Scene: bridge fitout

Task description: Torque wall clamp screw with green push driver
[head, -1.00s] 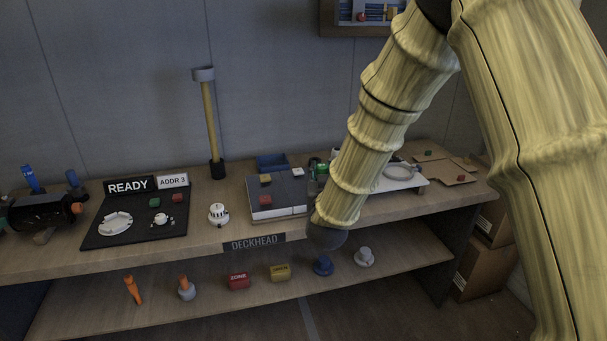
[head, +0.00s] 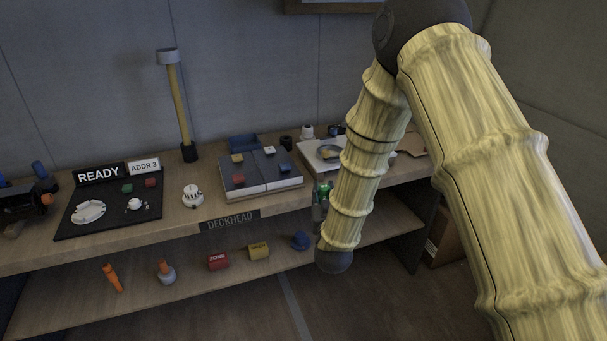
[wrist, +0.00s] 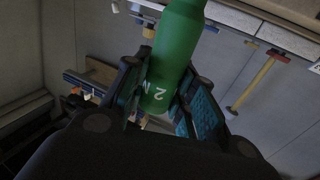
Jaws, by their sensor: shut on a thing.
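The green push driver (wrist: 178,45) is held between the two pads of my gripper (wrist: 163,92) in the wrist view. White lettering starting with "2 N" shows on its side, and its far end runs out of the top of the picture. In the head view my gripper (head: 321,205) is mostly hidden behind my arm, in front of the bench's front edge. A bit of the green driver (head: 325,188) shows there. I cannot make out the wall clamp or its screw in either view.
The bench (head: 280,208) carries a dark READY board (head: 75,222), a grey case (head: 262,188), a white tray (head: 312,153) and a yellow post (head: 179,105). Several small parts stand on the lower shelf (head: 215,290). A wall-mounted box (head: 335,6) is above.

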